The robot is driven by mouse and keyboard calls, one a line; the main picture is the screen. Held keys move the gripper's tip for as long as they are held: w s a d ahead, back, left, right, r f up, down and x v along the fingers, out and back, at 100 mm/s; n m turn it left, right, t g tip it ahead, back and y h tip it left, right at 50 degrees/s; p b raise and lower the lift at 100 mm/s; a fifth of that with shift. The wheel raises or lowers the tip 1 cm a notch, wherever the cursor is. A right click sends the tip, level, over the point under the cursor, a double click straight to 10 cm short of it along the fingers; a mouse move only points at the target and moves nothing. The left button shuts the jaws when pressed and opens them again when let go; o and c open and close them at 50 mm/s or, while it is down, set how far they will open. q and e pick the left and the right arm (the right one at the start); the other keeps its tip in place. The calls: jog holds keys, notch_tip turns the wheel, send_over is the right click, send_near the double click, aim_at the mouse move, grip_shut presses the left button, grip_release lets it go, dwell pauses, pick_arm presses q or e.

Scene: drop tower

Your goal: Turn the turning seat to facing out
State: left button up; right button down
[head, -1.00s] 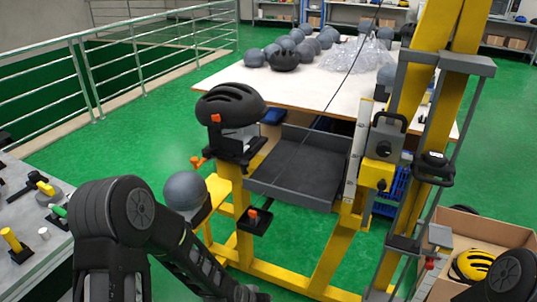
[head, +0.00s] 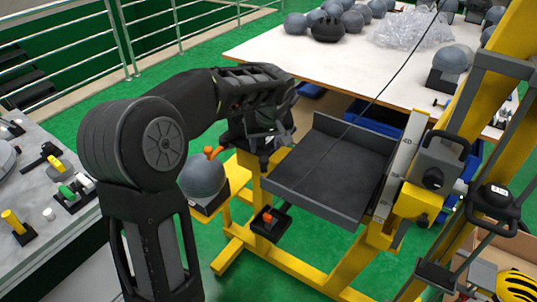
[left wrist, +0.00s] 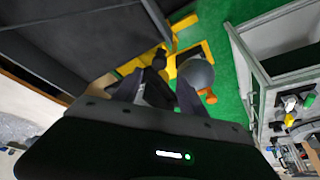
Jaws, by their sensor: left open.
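The turning seat is mostly hidden behind my left arm, at the top of the yellow post left of the grey tray. An orange-tipped part (head: 211,152) shows at its left side. My left gripper (head: 262,138) is over the seat in the head view; its fingertips are hard to make out there. In the left wrist view, my left gripper (left wrist: 158,92) is open, with a dark part between its fingers. I cannot tell whether they touch it. My right gripper is not in view.
The grey tray (head: 325,172) and yellow tower stand close on the right. A white table (head: 300,50) with helmets and grey balls is behind. A grey bench (head: 50,205) is at left.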

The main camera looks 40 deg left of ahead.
aim_at(264, 159)
pick_arm(q)
jog(key=shift+p+x, duration=0.5)
jog(key=shift+x, duration=3.5)
jog(key=shift+d, duration=0.1)
grip_shut()
